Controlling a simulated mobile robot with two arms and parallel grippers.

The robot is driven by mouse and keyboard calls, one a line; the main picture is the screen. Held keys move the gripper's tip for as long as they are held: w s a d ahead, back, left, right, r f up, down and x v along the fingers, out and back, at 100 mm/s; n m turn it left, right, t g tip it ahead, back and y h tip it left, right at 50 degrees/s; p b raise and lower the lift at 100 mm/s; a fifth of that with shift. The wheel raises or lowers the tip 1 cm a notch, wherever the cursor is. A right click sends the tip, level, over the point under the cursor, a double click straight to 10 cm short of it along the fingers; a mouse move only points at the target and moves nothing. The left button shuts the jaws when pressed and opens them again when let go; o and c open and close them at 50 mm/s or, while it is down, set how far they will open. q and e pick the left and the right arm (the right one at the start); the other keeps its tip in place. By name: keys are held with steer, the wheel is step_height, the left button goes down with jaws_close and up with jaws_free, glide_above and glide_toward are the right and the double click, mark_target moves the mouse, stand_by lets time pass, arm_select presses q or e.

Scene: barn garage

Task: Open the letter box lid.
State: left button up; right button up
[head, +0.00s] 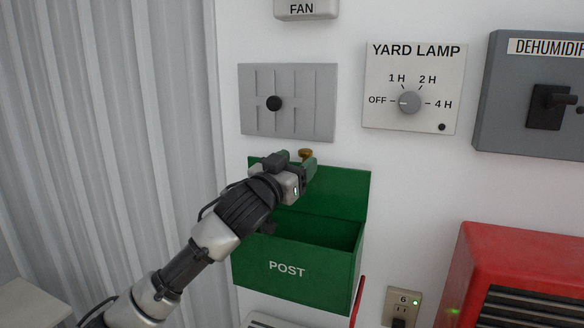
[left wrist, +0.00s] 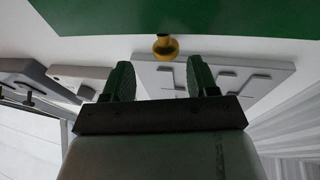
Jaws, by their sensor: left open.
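The green letter box (head: 315,282), marked POST, is on the wall in the head view. Its lid (head: 345,192) stands raised at the back, near upright, and the dark inside of the box shows. A brass knob (head: 305,154) is at the lid's upper edge. My left gripper (head: 293,164) is in front of the lid, close to the knob, and hides part of the lid. In the left wrist view, the open, empty fingers (left wrist: 160,78) point toward the brass knob (left wrist: 165,45) on the green lid (left wrist: 180,16). The knob is beyond the fingertips, not between them. My right gripper is not in view.
Above the box is a grey slotted panel (head: 310,100) with a black knob. A yard lamp dial (head: 411,102) and a grey dehumidifier switch box (head: 520,120) are at the right. A red unit (head: 500,255) and an outlet (head: 402,306) are lower right. Corrugated wall lies left.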

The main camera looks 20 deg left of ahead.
arm_select(q)
steer(key=b+v, duration=0.4)
steer(key=v, duration=0.6)
steer(key=shift+s+f, duration=0.15)
steer(key=shift+s, duration=0.25)
